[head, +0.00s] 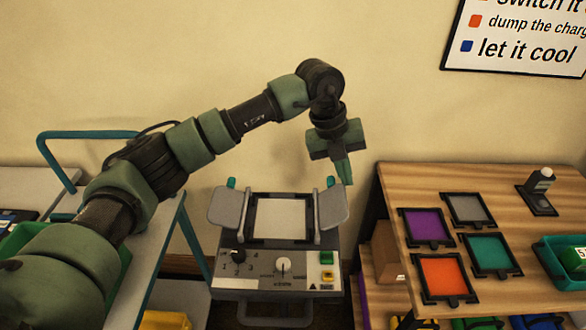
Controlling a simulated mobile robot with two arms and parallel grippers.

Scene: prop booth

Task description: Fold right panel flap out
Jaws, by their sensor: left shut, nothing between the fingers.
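A grey device (272,268) stands low in the centre of the head view, with a pale square panel (279,218) in a dark frame on top. A grey right panel flap (331,206) is on the frame's right side, with a teal tab (331,182) at its top. A matching left flap (226,206) is on the other side. Both flaps look angled outward; their exact angle is hard to tell. My left gripper (345,178) is shut and empty, pointing down just above and right of the right flap's top. Contact with the tab cannot be told. My right gripper is out of view.
A wooden table (400,180) at right holds purple (426,226), grey, teal and orange framed squares, a small bottle (541,180) and a teal bin (545,246). A teal-railed cart (150,250) is at left. The device front has knobs and coloured buttons.

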